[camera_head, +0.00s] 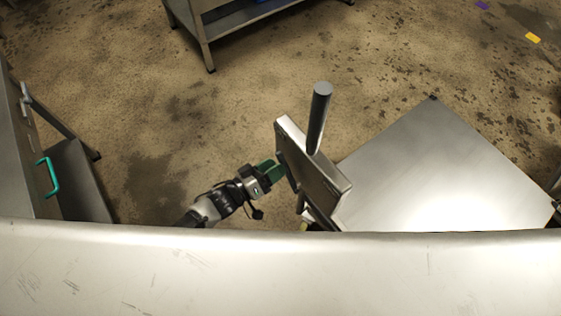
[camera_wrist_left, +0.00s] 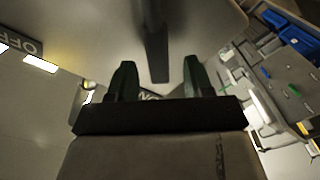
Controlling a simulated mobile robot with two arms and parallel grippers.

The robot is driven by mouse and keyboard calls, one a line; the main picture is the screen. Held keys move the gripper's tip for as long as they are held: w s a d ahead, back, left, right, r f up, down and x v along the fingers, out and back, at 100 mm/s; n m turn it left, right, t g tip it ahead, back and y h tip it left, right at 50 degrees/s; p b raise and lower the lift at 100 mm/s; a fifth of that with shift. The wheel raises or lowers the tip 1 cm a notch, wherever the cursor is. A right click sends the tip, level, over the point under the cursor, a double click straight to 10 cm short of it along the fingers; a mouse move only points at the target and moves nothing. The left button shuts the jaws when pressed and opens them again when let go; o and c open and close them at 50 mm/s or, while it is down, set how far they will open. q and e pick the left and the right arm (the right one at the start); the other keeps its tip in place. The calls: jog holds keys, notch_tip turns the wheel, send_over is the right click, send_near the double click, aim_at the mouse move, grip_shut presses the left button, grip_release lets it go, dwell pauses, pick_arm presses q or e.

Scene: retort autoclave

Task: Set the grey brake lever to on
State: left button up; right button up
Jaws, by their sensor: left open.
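My left gripper (camera_head: 270,172) is open, its green fingers close to the left face of an upright metal panel (camera_head: 316,172). In the left wrist view the two fingers (camera_wrist_left: 158,76) stand apart. A dark grey bar, which looks like the brake lever (camera_wrist_left: 155,45), comes down from the top and ends between and just beyond them. I cannot tell whether it touches a finger. An OFF label (camera_wrist_left: 20,41) shows at the left. Another label (camera_wrist_left: 150,97), partly hidden by the gripper, shows between the fingers and seems to read ON. My right gripper is not in view.
A grey cylindrical post (camera_head: 319,115) rises by the panel. A flat metal platform (camera_head: 440,175) lies to the right. A cabinet with a green handle (camera_head: 50,177) stands at the left, a metal table (camera_head: 235,18) at the back. The floor between is clear.

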pick_arm(q)
jog(key=v, duration=0.7)
jog(key=shift+s+a+b, duration=0.25)
jog(key=shift+a+b, duration=0.05)
